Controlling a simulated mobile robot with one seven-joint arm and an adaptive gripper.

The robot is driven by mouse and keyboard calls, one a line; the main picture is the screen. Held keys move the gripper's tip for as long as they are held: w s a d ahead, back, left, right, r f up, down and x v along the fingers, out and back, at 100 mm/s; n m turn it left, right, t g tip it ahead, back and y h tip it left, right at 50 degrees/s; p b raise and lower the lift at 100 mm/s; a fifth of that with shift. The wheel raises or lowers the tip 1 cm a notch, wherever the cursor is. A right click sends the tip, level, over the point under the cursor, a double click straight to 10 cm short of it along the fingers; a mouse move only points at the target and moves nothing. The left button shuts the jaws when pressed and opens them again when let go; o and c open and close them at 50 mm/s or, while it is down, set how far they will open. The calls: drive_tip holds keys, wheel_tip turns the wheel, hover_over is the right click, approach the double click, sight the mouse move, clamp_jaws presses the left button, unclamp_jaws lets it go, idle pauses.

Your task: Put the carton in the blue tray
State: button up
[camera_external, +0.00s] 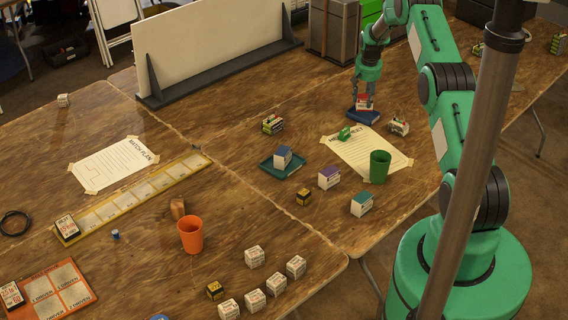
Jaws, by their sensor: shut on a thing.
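My gripper (363,91) is at the back right of the table, pointing down. It is shut on a small red and white carton (363,103), with its fingers on either side. The carton is upright, directly over the dark blue tray (362,118). I cannot tell whether its bottom touches the tray floor. The tray lies flat at the far edge of a taped paper sheet. Part of the tray is hidden behind the carton and fingers.
A teal tray (283,172) holds a blue-topped carton (283,156). A green cup (380,167), a purple-topped carton (329,178) and a teal-topped carton (361,204) stand nearer. A white panel (215,45) stands back left.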

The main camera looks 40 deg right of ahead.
sight(363, 104)
drive_tip(key=shift+s+a+x, duration=0.15)
drive_tip(key=shift+x, duration=0.7)
drive_tip(key=shift+s+a+x, duration=0.1)
drive_tip(key=shift+s+x, duration=0.05)
drive_tip(key=shift+x, duration=0.65)
clamp_jaws()
drive_tip(key=shift+f, duration=0.2)
drive_tip(key=o, duration=1.5)
unclamp_jaws()
drive_tip(key=shift+o, duration=0.2)
drive_tip(key=shift+r, duration=0.1)
drive_tip(key=v, duration=1.2)
drive_tip(key=shift+p, duration=0.3)
